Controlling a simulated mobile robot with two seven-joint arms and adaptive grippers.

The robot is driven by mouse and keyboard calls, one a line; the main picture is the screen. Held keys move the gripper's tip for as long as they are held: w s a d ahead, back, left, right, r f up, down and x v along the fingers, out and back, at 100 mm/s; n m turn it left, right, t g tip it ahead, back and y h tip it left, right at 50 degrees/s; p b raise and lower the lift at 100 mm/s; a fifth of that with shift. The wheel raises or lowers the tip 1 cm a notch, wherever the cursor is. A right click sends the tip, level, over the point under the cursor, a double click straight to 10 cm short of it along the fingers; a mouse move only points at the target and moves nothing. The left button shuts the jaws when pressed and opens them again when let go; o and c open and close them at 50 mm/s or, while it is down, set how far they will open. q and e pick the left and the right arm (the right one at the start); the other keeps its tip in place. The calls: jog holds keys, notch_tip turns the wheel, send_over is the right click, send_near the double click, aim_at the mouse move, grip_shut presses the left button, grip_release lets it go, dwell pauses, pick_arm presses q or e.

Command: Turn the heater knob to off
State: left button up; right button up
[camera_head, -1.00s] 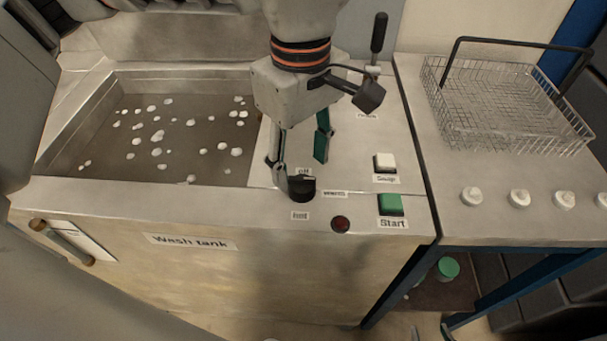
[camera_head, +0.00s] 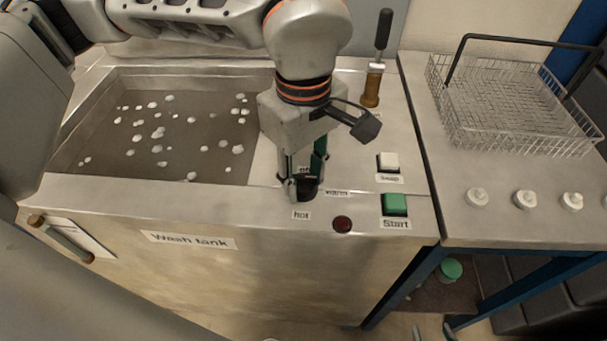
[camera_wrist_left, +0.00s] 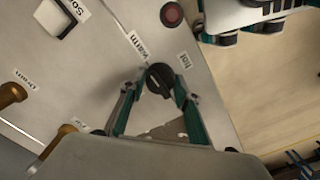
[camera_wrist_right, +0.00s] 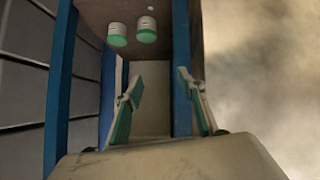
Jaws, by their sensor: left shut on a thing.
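The black heater knob (camera_head: 306,187) sits on the wash tank's top near the front edge. It also shows in the left wrist view (camera_wrist_left: 160,78), beside the "warm" (camera_wrist_left: 138,43) and "hot" (camera_wrist_left: 183,60) labels. My left gripper (camera_head: 304,182) comes down from above and is shut on the knob, one finger on each side. The fingers and wrist hide part of the knob and the "off" label, so its exact pointing direction is hard to tell. My right gripper (camera_wrist_right: 165,100) is open and empty, low in front of the bench.
A red lamp (camera_head: 342,224), green Start button (camera_head: 395,205) and white button (camera_head: 389,162) lie right of the knob. The soapy tank (camera_head: 150,135) is left. A wire basket (camera_head: 510,105) sits on the right table.

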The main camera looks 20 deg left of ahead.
pick_arm(q)
jog(key=shift+n, duration=0.3)
jog(key=n+p, duration=0.1)
jog(key=n, duration=0.1)
jog(key=shift+r+n, duration=0.15)
jog(key=shift+n, duration=0.25)
jog(key=shift+n+p, duration=0.4)
jog(key=shift+n, duration=0.5)
jog(key=n, duration=0.2)
jog(key=shift+n+p, duration=0.3)
jog(key=n, duration=0.2)
jog(key=shift+n, duration=0.4)
jog(key=n+p, duration=0.1)
jog(key=n, duration=0.1)
jog(key=shift+n, duration=0.4)
jog(key=n, duration=0.2)
jog(key=shift+n, duration=1.2)
pick_arm(e)
jog(key=shift+s+a+r, duration=0.1)
jog(key=shift+a+r, duration=0.05)
jog(key=shift+r, duration=0.4)
jog(key=shift+s+a+r, duration=0.1)
jog(key=shift+r, duration=0.45)
pick_arm(q)
jog(key=shift+f, duration=0.2)
pick_arm(e)
jog(key=shift+w+r, duration=0.2)
